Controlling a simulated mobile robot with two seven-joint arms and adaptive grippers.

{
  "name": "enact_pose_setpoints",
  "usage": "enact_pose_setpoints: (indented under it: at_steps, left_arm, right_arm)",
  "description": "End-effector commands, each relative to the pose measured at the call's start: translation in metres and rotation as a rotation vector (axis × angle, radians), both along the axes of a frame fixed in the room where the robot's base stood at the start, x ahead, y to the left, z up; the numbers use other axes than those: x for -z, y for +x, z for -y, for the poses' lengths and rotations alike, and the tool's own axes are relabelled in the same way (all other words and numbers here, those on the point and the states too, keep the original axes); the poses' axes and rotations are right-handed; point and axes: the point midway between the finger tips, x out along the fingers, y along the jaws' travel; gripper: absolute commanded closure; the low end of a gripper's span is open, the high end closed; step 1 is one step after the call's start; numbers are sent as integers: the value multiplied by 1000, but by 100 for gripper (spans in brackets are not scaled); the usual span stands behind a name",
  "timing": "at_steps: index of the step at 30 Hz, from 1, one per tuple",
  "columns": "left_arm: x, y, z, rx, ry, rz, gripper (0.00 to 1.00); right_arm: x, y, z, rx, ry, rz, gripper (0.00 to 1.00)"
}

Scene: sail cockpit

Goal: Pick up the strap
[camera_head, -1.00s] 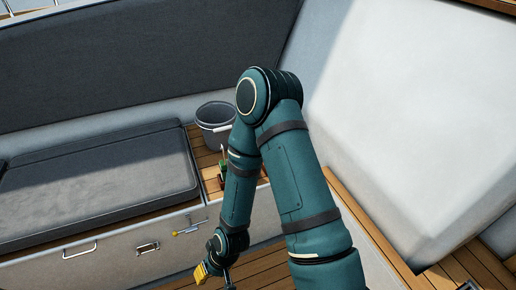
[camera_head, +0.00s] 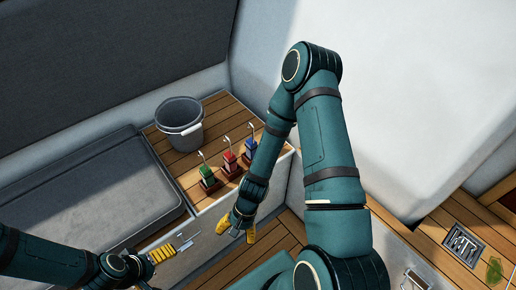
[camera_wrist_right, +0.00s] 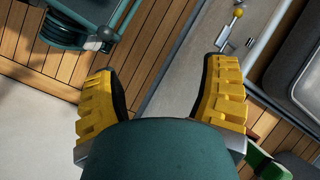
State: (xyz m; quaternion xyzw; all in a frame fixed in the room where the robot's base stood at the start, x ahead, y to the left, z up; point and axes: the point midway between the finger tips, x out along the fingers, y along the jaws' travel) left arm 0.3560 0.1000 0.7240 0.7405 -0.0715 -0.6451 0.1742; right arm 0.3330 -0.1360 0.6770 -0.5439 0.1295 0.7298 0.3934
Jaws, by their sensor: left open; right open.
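I cannot make out a strap for certain in either view. My left gripper (camera_head: 164,253) has yellow fingers and is open at the lower left, in front of the bench face. My right gripper (camera_head: 241,226) points down beside the wooden ledge. In the right wrist view its two yellow fingers (camera_wrist_right: 160,92) are wide apart, with nothing between them.
A grey bucket (camera_head: 180,125) stands on the wooden ledge (camera_head: 221,107). Green (camera_head: 207,175), red (camera_head: 230,162) and blue (camera_head: 251,150) hooked items stand near its front edge. A grey cushion (camera_head: 85,190) is at left. A metal grate (camera_head: 464,244) is at right.

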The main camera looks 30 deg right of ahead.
Motion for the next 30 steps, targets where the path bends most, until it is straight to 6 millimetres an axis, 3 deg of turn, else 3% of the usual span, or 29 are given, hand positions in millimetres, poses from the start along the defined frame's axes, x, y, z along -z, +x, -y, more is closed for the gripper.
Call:
enact_pose_setpoints:
  at_steps: [1,5,10,14,16,22,26,30]
  left_arm:
    - [-11,0,0,-2,1,0,2]
    - [-26,1,-1,-5,0,0,2]
    - [-45,1,-1,-9,1,1,2]
    - [-59,1,-1,-11,1,1,2]
    - [-66,1,-1,-13,1,2,2]
    - [-78,2,-1,-15,2,2,2]
    - [-80,2,-1,-15,2,2,2]
    - [-77,1,-1,-15,2,1,2]
  right_arm:
    - [-5,1,2,121,52,-72,27]
    - [-13,18,4,445,229,-221,27]
    - [-26,69,29,907,498,-295,27]
    - [-32,114,83,1276,701,-249,27]
    - [-33,132,121,1462,791,-193,27]
    - [-30,149,219,1850,939,-7,27]
    - [-27,148,252,1964,969,67,27]
    - [-21,159,259,1994,978,87,27]
